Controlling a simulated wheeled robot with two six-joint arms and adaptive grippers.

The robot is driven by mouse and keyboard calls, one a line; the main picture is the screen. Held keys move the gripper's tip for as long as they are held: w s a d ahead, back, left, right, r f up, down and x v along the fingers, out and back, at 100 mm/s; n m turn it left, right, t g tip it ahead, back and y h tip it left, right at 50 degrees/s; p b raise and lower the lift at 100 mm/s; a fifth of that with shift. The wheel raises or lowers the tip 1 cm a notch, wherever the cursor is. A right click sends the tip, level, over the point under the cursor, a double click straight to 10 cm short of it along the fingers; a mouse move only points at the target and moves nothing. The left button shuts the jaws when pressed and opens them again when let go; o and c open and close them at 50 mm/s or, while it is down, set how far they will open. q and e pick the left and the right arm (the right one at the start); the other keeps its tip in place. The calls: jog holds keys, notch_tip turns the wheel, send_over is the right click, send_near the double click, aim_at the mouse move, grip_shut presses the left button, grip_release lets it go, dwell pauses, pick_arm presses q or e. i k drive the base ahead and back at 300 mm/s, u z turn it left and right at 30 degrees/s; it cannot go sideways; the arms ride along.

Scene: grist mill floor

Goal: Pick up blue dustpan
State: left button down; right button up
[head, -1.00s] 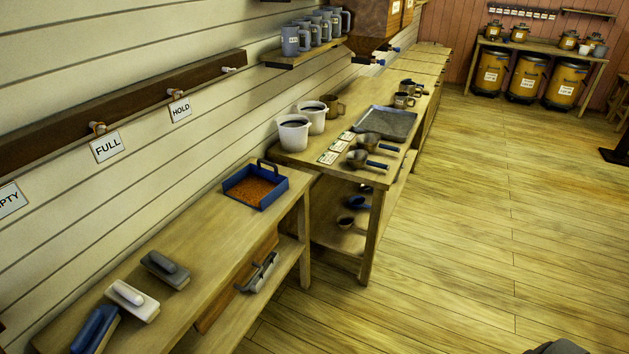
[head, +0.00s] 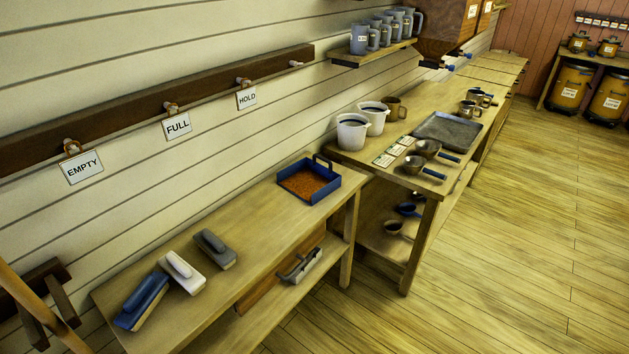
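The blue dustpan (head: 325,191) sits on the far right part of the near wooden bench (head: 240,243), close to the wall. It holds a reddish-brown grainy material (head: 303,184), and its dark handle rises at the back right. Neither of my grippers is in the head view, and nothing is touching the dustpan.
A blue brush (head: 143,299), a white brush (head: 183,272) and a grey brush (head: 215,249) lie at the bench's left. Beyond the dustpan, a second table (head: 452,103) holds white buckets (head: 352,134), scoops and a grey tray (head: 447,131). The floor to the right is clear.

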aim_at(312, 182)
jog(key=z, duration=1.35)
jog(key=i, duration=3)
jog(key=u, duration=3.7)
